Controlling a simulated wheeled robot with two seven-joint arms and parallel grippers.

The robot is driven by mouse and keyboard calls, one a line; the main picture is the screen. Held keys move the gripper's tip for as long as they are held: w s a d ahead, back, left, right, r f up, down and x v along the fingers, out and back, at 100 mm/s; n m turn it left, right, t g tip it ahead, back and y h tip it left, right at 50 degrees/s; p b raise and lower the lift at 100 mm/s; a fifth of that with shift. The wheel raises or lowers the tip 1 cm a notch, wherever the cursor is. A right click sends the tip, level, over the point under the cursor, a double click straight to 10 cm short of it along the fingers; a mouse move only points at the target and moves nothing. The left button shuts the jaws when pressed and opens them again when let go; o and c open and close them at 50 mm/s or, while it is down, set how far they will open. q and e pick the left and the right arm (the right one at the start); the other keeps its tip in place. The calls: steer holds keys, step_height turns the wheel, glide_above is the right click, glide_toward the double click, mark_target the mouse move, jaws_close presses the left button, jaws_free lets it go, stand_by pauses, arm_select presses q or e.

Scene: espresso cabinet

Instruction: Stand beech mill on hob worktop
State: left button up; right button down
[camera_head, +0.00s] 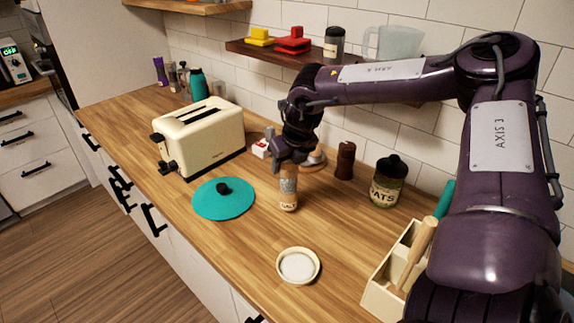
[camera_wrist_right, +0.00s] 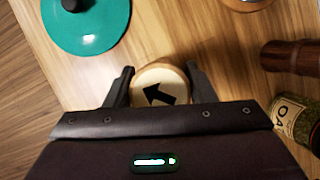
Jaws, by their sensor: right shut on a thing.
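The beech mill (camera_head: 288,192) is a pale wooden cylinder with a label, partly covered by my gripper in the head view. My right gripper (camera_head: 287,165) is shut on its upper part and points down. In the right wrist view the mill's round top (camera_wrist_right: 160,80), marked with a black arrow, sits between both fingers. The mill looks upright, its base at or just above the wooden worktop (camera_head: 250,250); I cannot tell if it touches. No hob shows. My left gripper is out of view.
A teal lid (camera_head: 222,207) and toaster (camera_head: 205,140) are left of the mill. A white dish (camera_head: 298,266) is in front. A dark mill (camera_head: 345,160), oats jar (camera_head: 386,185) and utensil crate (camera_head: 381,292) are to the right. A shelf (camera_head: 290,54) hangs behind.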

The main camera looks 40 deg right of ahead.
steer(key=shift+f, duration=0.8)
steer(key=shift+w, duration=0.1)
steer(key=shift+f, duration=0.15)
steer(key=c, duration=0.6)
jaws_free()
